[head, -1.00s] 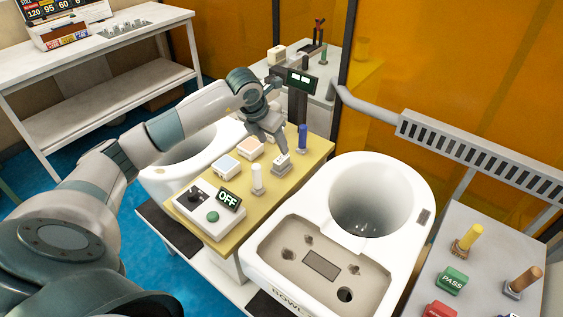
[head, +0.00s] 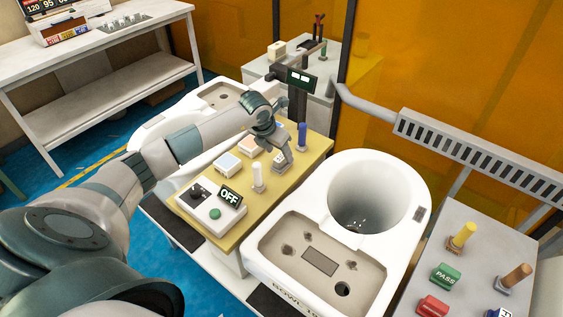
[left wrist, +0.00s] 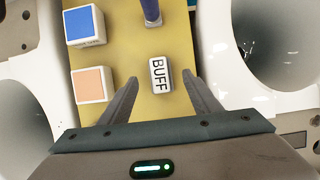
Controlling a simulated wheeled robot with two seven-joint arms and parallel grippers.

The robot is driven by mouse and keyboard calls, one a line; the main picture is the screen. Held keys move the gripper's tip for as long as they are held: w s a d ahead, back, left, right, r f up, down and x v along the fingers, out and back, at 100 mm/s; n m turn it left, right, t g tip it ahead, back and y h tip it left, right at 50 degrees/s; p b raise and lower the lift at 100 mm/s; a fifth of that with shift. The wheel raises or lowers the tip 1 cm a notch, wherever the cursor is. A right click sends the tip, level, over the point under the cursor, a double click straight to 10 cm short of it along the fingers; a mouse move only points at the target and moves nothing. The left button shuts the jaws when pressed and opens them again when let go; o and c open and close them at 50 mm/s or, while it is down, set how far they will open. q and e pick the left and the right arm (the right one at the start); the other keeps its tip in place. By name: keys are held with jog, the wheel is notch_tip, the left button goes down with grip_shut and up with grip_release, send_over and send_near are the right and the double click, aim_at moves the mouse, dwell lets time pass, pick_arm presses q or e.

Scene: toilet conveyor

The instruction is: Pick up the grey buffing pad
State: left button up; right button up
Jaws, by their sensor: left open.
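The grey buffing pad (head: 279,167) is a small block on the yellow board, partly hidden by my gripper in the head view. In the left wrist view its white top (left wrist: 158,75) reads BUFF. My left gripper (head: 285,157) is open and reaches down over the pad. In the left wrist view the pad appears between the two fingertips (left wrist: 162,79), with a gap on each side. Whether the fingertips are level with it is unclear. My right gripper is not in view.
On the yellow board (head: 318,150) stand a blue-handled tool (head: 302,136), a white cylinder (head: 257,177), blue and orange blocks (left wrist: 85,24) (left wrist: 92,84), and a control box reading OFF (head: 212,207). Toilets stand either side, one at right (head: 415,185). A grey table (head: 470,275) holds stamps.

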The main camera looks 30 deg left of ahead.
aim_at(281, 156)
pick_arm(q)
jog(key=shift+w+f+p, duration=0.25)
jog(key=shift+f+p, duration=0.3)
jog(key=shift+p, duration=0.15)
jog(key=shift+p+x, duration=0.5)
jog(key=shift+x, duration=1.3)
jog(key=c, duration=1.2)
